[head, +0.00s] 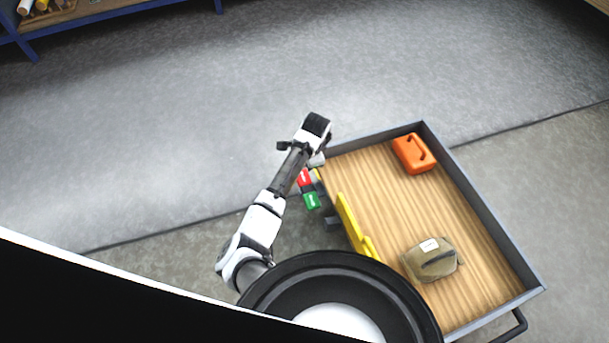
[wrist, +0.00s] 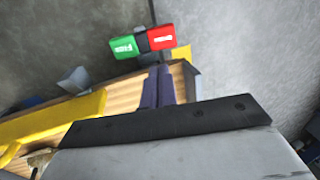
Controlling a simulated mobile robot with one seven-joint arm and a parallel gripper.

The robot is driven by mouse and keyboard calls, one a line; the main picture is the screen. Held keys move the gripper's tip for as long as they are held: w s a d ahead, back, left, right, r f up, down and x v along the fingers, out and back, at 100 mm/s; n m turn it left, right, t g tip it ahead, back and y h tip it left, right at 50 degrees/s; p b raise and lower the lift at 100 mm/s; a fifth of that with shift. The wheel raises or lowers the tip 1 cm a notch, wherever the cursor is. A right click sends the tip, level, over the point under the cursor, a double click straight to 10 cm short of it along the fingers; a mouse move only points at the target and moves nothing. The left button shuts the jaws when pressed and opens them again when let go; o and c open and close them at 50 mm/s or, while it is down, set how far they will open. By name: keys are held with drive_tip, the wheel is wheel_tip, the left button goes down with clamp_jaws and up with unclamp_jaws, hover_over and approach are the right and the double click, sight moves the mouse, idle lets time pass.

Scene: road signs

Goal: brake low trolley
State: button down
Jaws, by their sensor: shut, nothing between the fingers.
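The low trolley (head: 533,292) has a wooden deck with a grey rim and stands at the right in the head view. Its brake pedal has a red pad (head: 305,177) and a green pad (head: 312,200), at the trolley's left side. In the wrist view the green pad (wrist: 124,47) and red pad (wrist: 161,38) lie side by side, their lettering too blurred to read surely. My gripper (wrist: 158,70) is shut and empty, its fingertips appearing just below the pads, with no clear contact. In the head view my wrist hides the fingers.
On the deck lie an orange case (head: 413,153) and an olive bag (head: 432,260). A yellow piece (head: 350,226) stands along the deck's left side. A blue-framed shelf (head: 95,14) is at the upper left. The grey floor between is clear.

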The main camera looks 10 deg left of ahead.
drive_tip(key=b+x, duration=0.5)
drive_tip(key=x, duration=0.9)
drive_tip(key=shift+w+a+f+g, duration=0.15)
drive_tip(key=shift+w+f+g, duration=0.05)
drive_tip(key=shift+g, duration=0.2)
drive_tip(key=shift+h+b, duration=0.3)
drive_tip(key=shift+w+a+f+g+b, duration=0.1)
drive_tip(key=shift+w+f+g+b, duration=0.15)
drive_tip(key=shift+g+b, duration=0.25)
drive_tip(key=g+b, duration=0.1)
drive_tip(key=b, duration=0.1)
drive_tip(key=f+h+b, duration=0.1)
drive_tip(key=b, duration=0.1)
drive_tip(key=shift+w+a+g+h, duration=0.2)
drive_tip(key=shift+w+g+h, duration=0.1)
drive_tip(key=shift+w+g, duration=0.1)
drive_tip(key=shift+a+f+b, duration=0.1)
drive_tip(key=shift+b, duration=0.25)
drive_tip(key=shift+w+a, duration=0.1)
